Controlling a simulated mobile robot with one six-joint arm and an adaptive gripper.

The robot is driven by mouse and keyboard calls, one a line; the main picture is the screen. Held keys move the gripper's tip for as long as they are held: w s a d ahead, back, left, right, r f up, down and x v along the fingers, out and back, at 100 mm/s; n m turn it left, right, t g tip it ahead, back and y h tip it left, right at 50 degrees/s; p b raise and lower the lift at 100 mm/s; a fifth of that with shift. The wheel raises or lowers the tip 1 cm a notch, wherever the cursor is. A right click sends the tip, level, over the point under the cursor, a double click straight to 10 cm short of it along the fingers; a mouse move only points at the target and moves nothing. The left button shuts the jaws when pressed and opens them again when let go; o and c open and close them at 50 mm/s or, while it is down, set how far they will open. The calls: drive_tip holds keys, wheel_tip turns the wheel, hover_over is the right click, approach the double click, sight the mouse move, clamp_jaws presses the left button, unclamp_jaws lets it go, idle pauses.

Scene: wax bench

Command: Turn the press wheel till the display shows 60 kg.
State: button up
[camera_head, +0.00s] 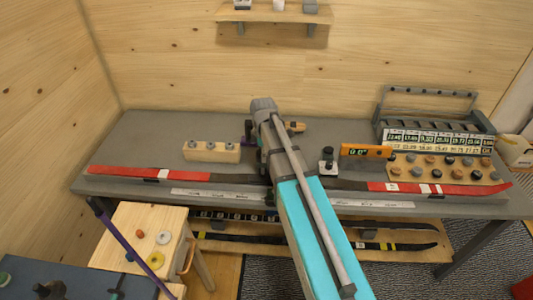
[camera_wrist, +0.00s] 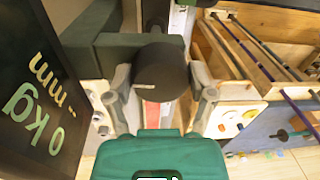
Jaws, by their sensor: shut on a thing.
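In the wrist view my gripper (camera_wrist: 161,88) has its two grey fingers on either side of a dark round knob (camera_wrist: 160,66), shut on it. I cannot tell how the knob joins the press wheel; the wheel's rim is not clear in either view. A black display (camera_wrist: 38,100) stands at the left of the wrist view, tilted in the picture, with green figures reading 0 kg and a dash reading in mm. In the head view my arm covers the middle of the bench, and my gripper and the press are hidden behind it.
The grey bench (camera_head: 150,130) holds a red and black ski (camera_head: 150,173), a wooden block (camera_head: 212,151), an orange level (camera_head: 366,151) and a rack (camera_head: 430,108). A wooden stool (camera_head: 135,225) stands in front at the left. The bench's back left is clear.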

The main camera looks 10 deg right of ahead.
drive_tip(key=m, duration=0.6)
drive_tip(key=shift+a+y, duration=0.2)
drive_tip(key=shift+y, duration=0.1)
drive_tip(key=m, duration=0.6)
drive_tip(key=shift+m, duration=0.4)
drive_tip(key=m, duration=0.6)
drive_tip(key=shift+t, duration=0.4)
drive_tip(key=m, duration=0.6)
drive_tip(key=shift+m, duration=0.3)
drive_tip(key=m, duration=0.6)
drive_tip(key=shift+t, duration=0.3)
drive_tip(key=m+h, duration=0.1)
drive_tip(key=m, duration=0.4)
drive_tip(key=shift+s+m, duration=0.15)
drive_tip(key=shift+m, duration=0.25)
drive_tip(key=m, duration=1.2)
drive_tip(key=shift+g, duration=0.4)
